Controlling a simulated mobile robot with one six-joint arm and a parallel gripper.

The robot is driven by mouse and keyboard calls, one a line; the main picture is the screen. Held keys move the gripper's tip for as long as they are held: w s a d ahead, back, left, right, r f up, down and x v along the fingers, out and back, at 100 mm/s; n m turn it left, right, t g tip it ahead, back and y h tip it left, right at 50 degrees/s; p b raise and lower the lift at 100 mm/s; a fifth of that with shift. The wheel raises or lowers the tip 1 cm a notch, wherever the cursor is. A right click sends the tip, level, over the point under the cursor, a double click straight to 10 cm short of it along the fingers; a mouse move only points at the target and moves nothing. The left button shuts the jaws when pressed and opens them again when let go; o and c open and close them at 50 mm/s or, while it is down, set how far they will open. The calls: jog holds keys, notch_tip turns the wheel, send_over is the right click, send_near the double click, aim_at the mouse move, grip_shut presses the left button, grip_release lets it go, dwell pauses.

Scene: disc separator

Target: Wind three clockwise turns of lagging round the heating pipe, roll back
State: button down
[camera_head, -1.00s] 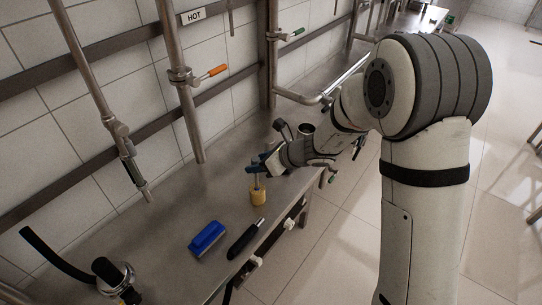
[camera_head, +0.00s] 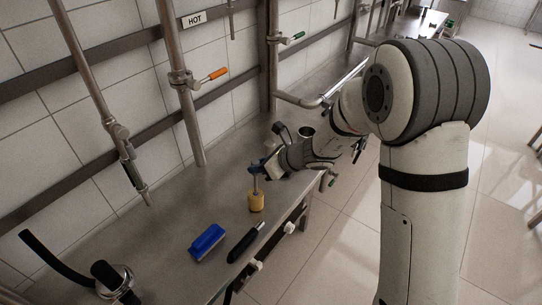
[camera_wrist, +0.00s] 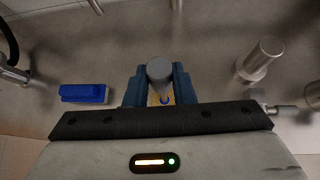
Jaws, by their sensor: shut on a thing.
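My gripper (camera_head: 258,169) is shut on the upright metal stem (camera_head: 255,184) of a yellow roll (camera_head: 257,202), which hangs below the fingers over the bench. I cannot tell whether the roll touches the bench top. In the wrist view my blue fingers (camera_wrist: 160,90) stand either side of a grey round stem end (camera_wrist: 160,70), with a little yellow showing below it. A vertical metal pipe (camera_head: 176,60) beside the HOT sign (camera_head: 194,19) runs down the wall, left of my gripper. It appears bare, with an orange-handled valve (camera_head: 217,74).
On the steel bench (camera_head: 175,205) lie a blue brush (camera_head: 207,241) and a black-handled tool (camera_head: 246,242). A ringed fitting (camera_head: 115,281) and black hose (camera_head: 50,258) are front left. Another pipe (camera_head: 97,80) slants at left. Bench centre is clear.

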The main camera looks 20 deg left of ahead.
notch_tip(320, 180, up, 6)
jog(key=p, duration=0.4)
dwell(0.6)
jog(key=shift+w, duration=0.1)
